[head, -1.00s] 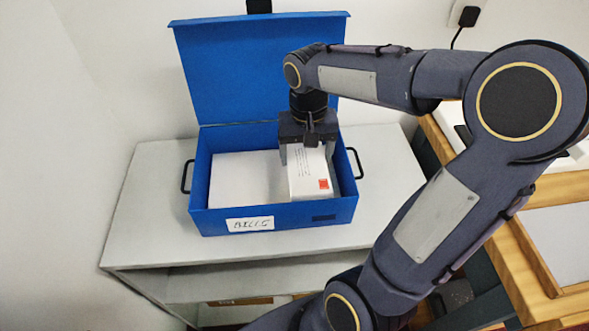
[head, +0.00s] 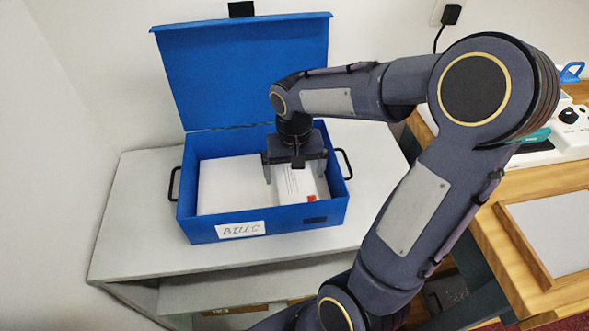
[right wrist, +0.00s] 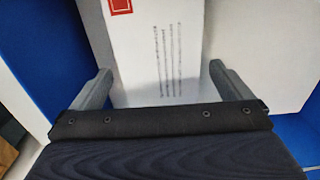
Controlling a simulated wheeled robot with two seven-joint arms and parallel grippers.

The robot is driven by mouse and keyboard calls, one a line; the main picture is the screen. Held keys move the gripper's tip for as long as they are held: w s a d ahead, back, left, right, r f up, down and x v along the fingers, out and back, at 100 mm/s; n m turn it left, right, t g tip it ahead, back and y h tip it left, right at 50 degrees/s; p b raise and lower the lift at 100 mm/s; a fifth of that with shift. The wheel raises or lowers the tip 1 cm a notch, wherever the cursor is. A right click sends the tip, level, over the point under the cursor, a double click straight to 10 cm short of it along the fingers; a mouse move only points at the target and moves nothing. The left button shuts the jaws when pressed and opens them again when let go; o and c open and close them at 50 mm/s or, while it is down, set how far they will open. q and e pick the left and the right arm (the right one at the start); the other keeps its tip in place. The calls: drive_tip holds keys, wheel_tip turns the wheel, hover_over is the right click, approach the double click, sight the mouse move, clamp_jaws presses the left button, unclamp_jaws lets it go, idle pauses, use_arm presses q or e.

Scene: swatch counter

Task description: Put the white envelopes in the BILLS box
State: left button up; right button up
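The blue BILLS box (head: 285,223) stands on a grey shelf unit with its lid (head: 245,75) raised. A handwritten BILLS label (head: 240,229) is on its front. A white envelope (head: 291,184) with a red stamp and printed lines lies inside at the right; it also shows in the right wrist view (right wrist: 155,45). My right gripper (head: 295,177) is inside the box above the envelope. Its fingers, clear in the right wrist view (right wrist: 158,72), are spread on either side, with a gap at the right finger. My left gripper is out of view.
A flat white surface (head: 225,185) fills the box's left part; I cannot tell whether it is paper or the floor. Black handles (head: 345,163) stick out at the box's sides. A wooden desk (head: 480,235) with a white device (head: 570,125) stands at the right.

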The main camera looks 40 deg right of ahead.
sight(294, 175)
drive_tip(key=shift+r, duration=0.1)
drive_tip(key=shift+r, duration=0.25)
wheel_tip(294, 175, up, 12)
drive_tip(key=p, duration=0.2)
drive_tip(key=shift+f, duration=0.15)
idle(0.4)
drive_tip(key=s+a+n+t+y+p, duration=0.3)
drive_tip(key=s+a, duration=0.6)
drive_tip(key=s, duration=0.3)
drive_tip(key=n+t+p, duration=0.1)
drive_tip(key=t+p, duration=0.1)
drive_tip(key=shift+s+a+t+y, duration=0.25)
drive_tip(key=shift+a+t+y, duration=0.05)
drive_tip(key=shift+a+y, duration=0.1)
